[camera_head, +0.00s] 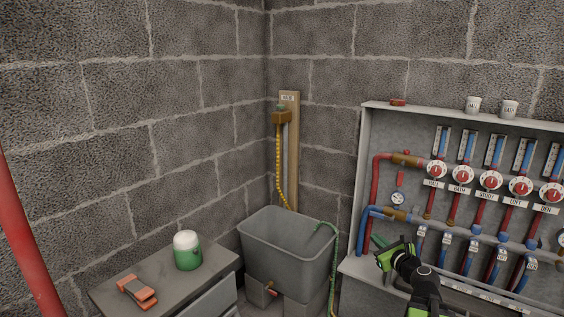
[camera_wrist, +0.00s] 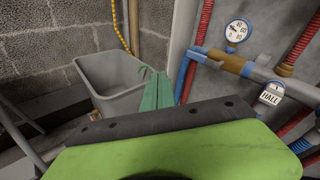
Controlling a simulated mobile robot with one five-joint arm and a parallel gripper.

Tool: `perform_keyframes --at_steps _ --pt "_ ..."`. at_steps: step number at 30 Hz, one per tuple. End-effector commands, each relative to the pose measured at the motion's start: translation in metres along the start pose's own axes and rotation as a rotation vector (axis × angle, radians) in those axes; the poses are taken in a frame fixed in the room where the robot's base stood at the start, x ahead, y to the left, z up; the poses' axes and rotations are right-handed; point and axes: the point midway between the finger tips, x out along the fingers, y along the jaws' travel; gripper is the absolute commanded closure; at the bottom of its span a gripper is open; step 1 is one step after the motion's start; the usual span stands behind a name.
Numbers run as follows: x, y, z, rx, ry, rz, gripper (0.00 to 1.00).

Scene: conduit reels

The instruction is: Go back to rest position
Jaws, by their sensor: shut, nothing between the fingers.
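My gripper (camera_head: 378,242) is at the lower right of the head view, in front of the lower left part of the manifold cabinet (camera_head: 366,140). Its green fingers are together and hold nothing. In the wrist view the fingers of my gripper (camera_wrist: 157,90) point toward the grey tub and the blue pipe. They appear apart from the pipes, though the exact gap cannot be told.
The grey tub (camera_head: 285,262) stands in the corner with a green hose (camera_head: 333,262) over its rim. A grey cabinet (camera_head: 160,268) at the lower left bears a green-and-white container (camera_head: 187,251) and an orange tool (camera_head: 137,291). A red pipe (camera_head: 25,245) runs at the far left.

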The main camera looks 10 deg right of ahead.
Motion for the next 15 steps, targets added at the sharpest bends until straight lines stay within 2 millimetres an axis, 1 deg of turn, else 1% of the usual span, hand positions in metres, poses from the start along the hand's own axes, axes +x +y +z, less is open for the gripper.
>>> perform_keyframes --at_steps 1,2,3,5,6,7,8,9,11,12,14,15 --pt "0.014 0.042 0.017 -0.078 0.007 0.084 1.00" --pt "0.021 0.067 0.022 -0.135 0.013 0.137 1.00" --pt "0.029 0.101 0.028 -0.215 0.020 0.208 1.00" --pt "0.035 0.153 0.036 -0.351 0.027 0.318 1.00" --pt "0.037 0.187 0.039 -0.447 0.028 0.394 1.00" --pt "0.037 0.212 0.041 -0.523 0.029 0.451 1.00" --pt "0.036 0.235 0.041 -0.601 0.028 0.508 1.00" --pt "0.032 0.265 0.040 -0.705 0.025 0.583 1.00" --pt "0.024 0.305 0.037 -0.868 0.017 0.696 1.00" --pt "0.017 0.328 0.033 -0.980 0.010 0.772 1.00" --pt "0.002 0.359 0.023 -1.162 -0.004 0.895 1.00" --pt "-0.010 0.376 0.014 -1.297 -0.015 0.987 1.00"
